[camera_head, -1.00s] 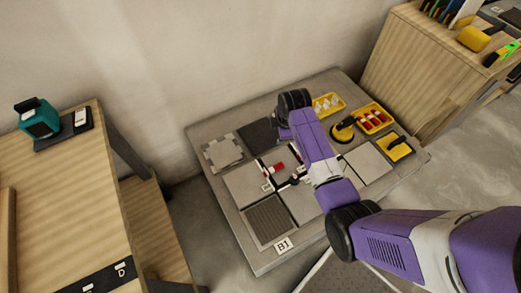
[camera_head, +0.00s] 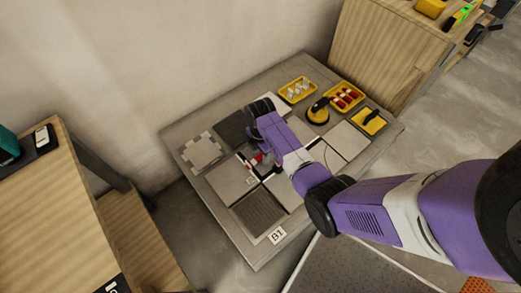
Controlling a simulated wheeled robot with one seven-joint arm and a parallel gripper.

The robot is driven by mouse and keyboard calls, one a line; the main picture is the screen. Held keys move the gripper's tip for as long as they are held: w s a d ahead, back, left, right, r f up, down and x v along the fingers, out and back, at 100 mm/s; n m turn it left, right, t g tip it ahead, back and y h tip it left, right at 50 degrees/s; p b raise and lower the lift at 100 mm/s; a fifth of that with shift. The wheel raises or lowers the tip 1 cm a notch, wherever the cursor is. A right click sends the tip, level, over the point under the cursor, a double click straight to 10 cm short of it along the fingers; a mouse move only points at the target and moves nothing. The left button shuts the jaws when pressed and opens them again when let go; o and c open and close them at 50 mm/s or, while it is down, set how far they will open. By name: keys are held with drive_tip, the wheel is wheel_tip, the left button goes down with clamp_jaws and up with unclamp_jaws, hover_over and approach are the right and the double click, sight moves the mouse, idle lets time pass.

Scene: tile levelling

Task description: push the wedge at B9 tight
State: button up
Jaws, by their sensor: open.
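A small red wedge (camera_head: 257,159) lies at the joint between tiles near the middle of the low grey platform (camera_head: 184,136). A white clip (camera_head: 251,180) stands in the joint just in front of it. No B9 mark is legible; only a B1 label (camera_head: 279,235) shows at the front edge. My gripper (camera_head: 268,168) is open and points down close to the right of the red wedge, partly hidden by my purple wrist. I cannot tell whether it touches the wedge.
Light, dark and ribbed tiles (camera_head: 258,212) cover the platform. At its right side are a yellow tray of white clips (camera_head: 298,90), a yellow tray of red wedges (camera_head: 344,97), a suction cup (camera_head: 318,111) and a yellow-handled float (camera_head: 370,121). Wooden benches (camera_head: 45,220) flank it.

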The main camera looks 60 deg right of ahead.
drive_tip(key=shift+f, duration=0.25)
clamp_jaws()
idle(0.3)
